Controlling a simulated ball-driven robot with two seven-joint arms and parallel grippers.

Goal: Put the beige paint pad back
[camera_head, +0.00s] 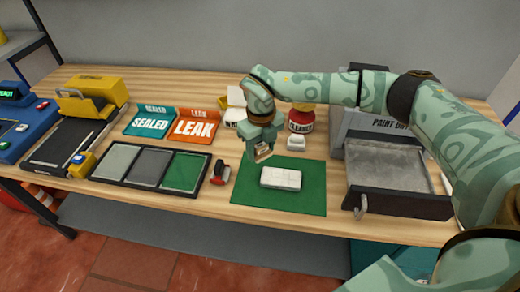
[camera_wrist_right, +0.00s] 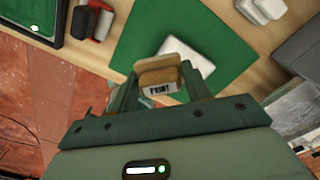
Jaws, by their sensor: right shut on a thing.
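The beige paint pad (camera_wrist_right: 158,76) is between the two fingers of my right gripper (camera_head: 262,146), which is shut on it. The pad's front face carries the word PAINT in the right wrist view. My right gripper holds it above the back left part of the green mat (camera_head: 305,203). A white block (camera_head: 281,178) lies on the mat below and in front of the gripper; it also shows behind the pad in the right wrist view (camera_wrist_right: 187,54). My left gripper is not in view.
A black tray with three panels (camera_head: 105,175) and a red-and-black tool (camera_head: 220,174) lie left of the mat. A red-and-white bottle (camera_head: 301,119) and a small white piece (camera_head: 296,143) stand behind it. An open grey drawer (camera_head: 398,205) is at the right.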

